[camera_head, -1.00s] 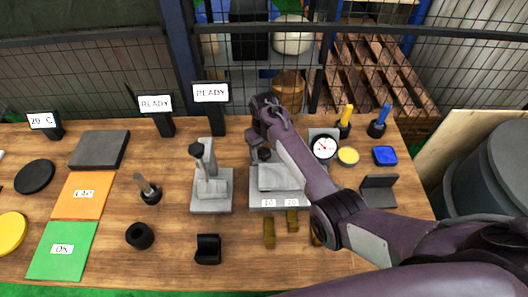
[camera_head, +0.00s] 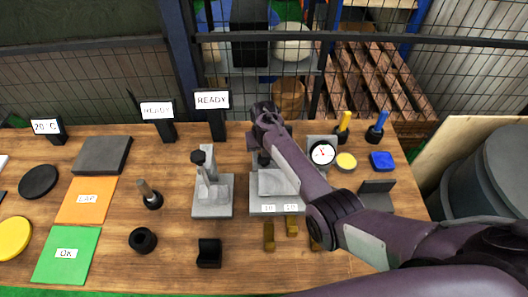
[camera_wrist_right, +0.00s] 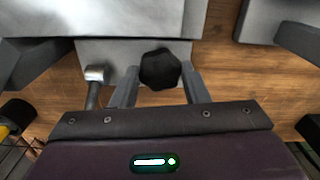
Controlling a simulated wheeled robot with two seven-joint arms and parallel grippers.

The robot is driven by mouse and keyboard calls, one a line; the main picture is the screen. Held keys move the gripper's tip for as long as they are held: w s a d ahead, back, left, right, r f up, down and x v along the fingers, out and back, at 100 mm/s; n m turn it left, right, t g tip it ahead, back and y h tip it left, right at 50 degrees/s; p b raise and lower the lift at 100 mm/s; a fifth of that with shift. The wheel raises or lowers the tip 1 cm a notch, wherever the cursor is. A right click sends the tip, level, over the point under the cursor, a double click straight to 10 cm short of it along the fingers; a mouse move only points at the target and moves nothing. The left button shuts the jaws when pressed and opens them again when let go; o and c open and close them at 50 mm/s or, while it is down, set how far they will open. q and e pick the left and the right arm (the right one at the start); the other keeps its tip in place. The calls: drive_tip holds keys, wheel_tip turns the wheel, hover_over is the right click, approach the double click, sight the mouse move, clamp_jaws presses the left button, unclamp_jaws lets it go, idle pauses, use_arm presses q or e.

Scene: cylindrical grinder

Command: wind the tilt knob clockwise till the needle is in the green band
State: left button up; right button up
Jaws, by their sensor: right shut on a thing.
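The black tilt knob (camera_wrist_right: 160,68) sits between the two fingers of my right gripper (camera_wrist_right: 158,86) in the right wrist view. The fingers are shut on it. In the head view the same gripper (camera_head: 264,140) reaches down at the back edge of the grey fixture (camera_head: 278,183), and the knob (camera_head: 263,158) shows partly below it. The round white dial (camera_head: 322,152) stands just right of my forearm, with red and green marks on its face. Its needle is too small to place surely against the green band. My left gripper is out of view.
A grey stand (camera_head: 212,195) is left of the fixture. Brass blocks (camera_head: 268,236) lie in front. A yellow disc (camera_head: 346,161), a blue block (camera_head: 381,160) and a dark angled block (camera_head: 376,196) are to the right. A mesh fence (camera_head: 280,70) closes the back.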

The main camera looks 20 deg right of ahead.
drive_tip(key=o, duration=1)
wheel_tip(320, 180, up, 7)
drive_tip(key=p, duration=0.6)
drive_tip(key=shift+r, duration=0.4)
